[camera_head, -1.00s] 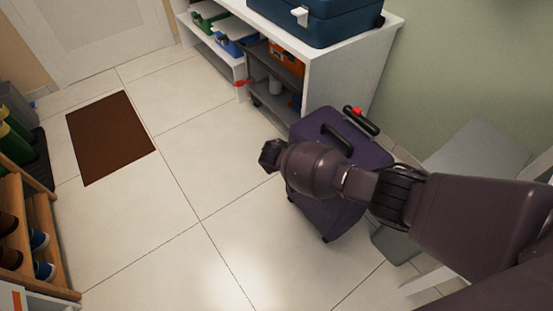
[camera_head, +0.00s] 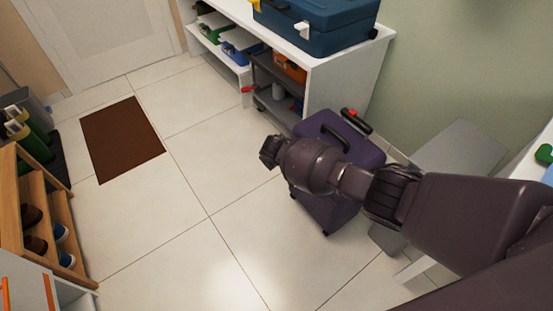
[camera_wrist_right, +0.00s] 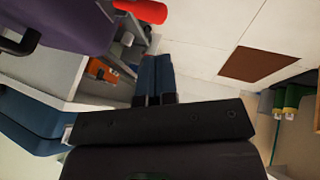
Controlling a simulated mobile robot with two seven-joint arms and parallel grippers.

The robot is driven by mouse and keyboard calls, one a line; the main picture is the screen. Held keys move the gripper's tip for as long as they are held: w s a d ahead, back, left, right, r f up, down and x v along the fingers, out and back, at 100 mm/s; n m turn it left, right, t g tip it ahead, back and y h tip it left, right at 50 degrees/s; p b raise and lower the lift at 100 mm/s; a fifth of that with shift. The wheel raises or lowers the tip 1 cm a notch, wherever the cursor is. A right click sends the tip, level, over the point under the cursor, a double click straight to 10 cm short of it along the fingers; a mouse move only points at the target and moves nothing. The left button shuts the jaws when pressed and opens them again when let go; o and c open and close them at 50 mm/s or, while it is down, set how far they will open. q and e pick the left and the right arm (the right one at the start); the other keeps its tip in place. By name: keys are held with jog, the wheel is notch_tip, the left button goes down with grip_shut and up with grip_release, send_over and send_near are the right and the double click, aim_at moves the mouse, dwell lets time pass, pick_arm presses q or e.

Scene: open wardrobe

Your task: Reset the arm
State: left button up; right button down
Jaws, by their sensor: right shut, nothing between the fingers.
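My right arm comes in from the right in the head view. Its gripper (camera_head: 270,152) is out over the floor, in front of a purple suitcase (camera_head: 371,156). In the right wrist view its two bluish fingers (camera_wrist_right: 156,78) lie together, shut and empty. The purple suitcase also shows at the upper left of that view (camera_wrist_right: 65,22). It stands upright on the floor with its black handle on top, and my arm hides part of it. My left gripper is not in view.
A white shelf unit (camera_head: 342,85) with a blue case (camera_head: 325,28) on top stands behind the suitcase. A wooden shoe rack (camera_head: 35,205) is at the left. A brown mat (camera_head: 122,140) lies on open tiled floor. A grey panel (camera_head: 462,150) is near my arm.

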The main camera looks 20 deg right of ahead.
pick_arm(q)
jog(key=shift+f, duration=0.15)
pick_arm(e)
jog(key=shift+s, duration=0.1)
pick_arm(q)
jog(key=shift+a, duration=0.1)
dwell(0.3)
